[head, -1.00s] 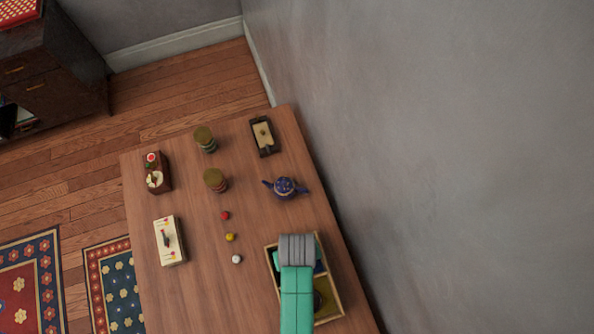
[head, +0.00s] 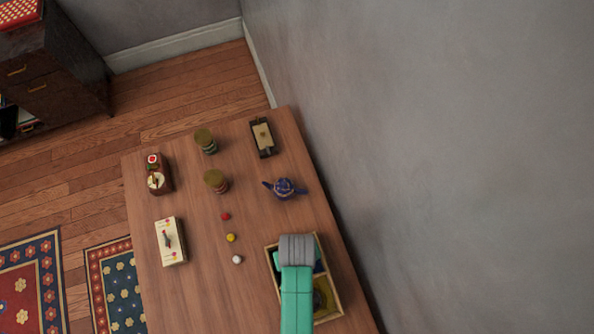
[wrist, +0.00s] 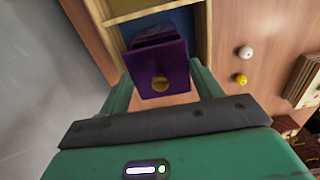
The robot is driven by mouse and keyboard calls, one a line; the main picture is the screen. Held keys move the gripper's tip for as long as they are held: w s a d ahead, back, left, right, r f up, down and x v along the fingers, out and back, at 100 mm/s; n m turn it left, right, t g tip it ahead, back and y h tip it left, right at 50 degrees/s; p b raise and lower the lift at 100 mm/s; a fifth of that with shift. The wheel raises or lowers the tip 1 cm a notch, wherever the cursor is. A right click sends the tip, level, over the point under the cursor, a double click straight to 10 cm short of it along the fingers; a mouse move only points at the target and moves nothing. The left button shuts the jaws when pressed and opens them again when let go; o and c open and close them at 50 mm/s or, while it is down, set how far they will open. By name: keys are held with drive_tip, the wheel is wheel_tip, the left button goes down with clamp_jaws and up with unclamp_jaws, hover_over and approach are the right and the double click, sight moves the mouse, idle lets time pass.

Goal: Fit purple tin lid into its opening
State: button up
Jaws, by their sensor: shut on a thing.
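The purple lid (wrist: 150,62) shows in the wrist view as a square purple top with a round gold knob. My gripper (wrist: 161,72) has one green finger on each side of it and is shut on it. More purple (wrist: 160,34) shows just beyond the lid, likely the tin; I cannot tell whether the lid touches it or sits in its opening. In the head view my arm covers the gripper, the lid and the purple tin above the wooden tray (head: 334,297).
The tray's walls lie close around the held lid. Left of the tray are a white ball (head: 237,259), a yellow ball (head: 231,238) and a red ball (head: 225,216). A blue teapot (head: 284,188) stands beyond the tray. The grey wall (head: 450,180) is to the right.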

drive_tip(key=shift+f, duration=0.1)
idle(0.5)
drive_tip(key=shift+f, duration=0.6)
drive_tip(key=shift+f, duration=0.1)
idle(0.8)
drive_tip(key=shift+f, duration=0.4)
drive_tip(key=shift+f, duration=0.2)
idle(0.4)
drive_tip(key=o, duration=1.1)
drive_tip(key=shift+c, duration=0.2)
wheel_tip(320, 180, up, 8)
drive_tip(key=shift+f+p, duration=0.1)
drive_tip(key=shift+p, duration=0.55)
